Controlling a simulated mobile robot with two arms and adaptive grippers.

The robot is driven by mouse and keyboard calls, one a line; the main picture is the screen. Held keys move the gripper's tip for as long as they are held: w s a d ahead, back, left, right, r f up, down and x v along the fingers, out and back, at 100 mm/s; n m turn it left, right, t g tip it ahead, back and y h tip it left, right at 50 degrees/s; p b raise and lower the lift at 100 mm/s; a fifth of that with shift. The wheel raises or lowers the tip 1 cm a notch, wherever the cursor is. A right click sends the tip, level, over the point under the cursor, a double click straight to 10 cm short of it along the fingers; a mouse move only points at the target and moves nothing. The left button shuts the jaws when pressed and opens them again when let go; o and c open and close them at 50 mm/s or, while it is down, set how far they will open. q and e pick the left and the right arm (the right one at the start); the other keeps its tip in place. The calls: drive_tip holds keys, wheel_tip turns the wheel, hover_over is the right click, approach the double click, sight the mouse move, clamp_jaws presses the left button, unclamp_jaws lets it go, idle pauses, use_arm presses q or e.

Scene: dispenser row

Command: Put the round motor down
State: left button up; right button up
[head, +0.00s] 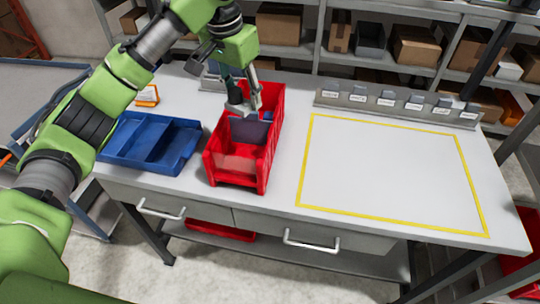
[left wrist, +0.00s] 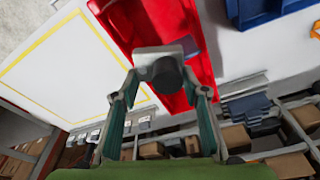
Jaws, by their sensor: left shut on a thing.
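The round motor shows in the left wrist view (left wrist: 167,74) as a dark round body on a pale square flange. My left gripper (left wrist: 160,78) is shut on it, one finger on each side. In the head view my left gripper (head: 243,106) is over the rear part of the red bin (head: 238,163), and the fingers and bin wall hide much of the motor. The red bin also shows behind the motor in the left wrist view (left wrist: 122,20). I cannot tell whether the motor touches the bin. My right gripper is not in view.
A dark divider-like piece (head: 250,131) stands in the red bin. A blue tray (head: 150,143) is left of it. To the right, a yellow-outlined area (head: 385,175) of the table is empty. A grey labelled rail (head: 398,104) runs along the back edge.

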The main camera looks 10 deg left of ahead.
use_arm(q)
wheel_tip(320, 180, down, 13)
drive_tip(key=shift+f+p, duration=0.15)
drive_tip(key=shift+p, duration=1.1)
wheel_tip(320, 180, down, 6)
drive_tip(key=shift+r+p, duration=0.1)
drive_tip(key=shift+p, duration=0.5)
drive_tip(key=shift+d, duration=0.1)
drive_tip(key=o, duration=1)
drive_tip(key=r, duration=0.4)
drive_tip(key=s+r+b, duration=0.1)
drive_tip(key=r, duration=0.3)
drive_tip(key=s+a+r+b, duration=0.1)
drive_tip(key=r, duration=0.2)
drive_tip(key=shift+r, duration=0.4)
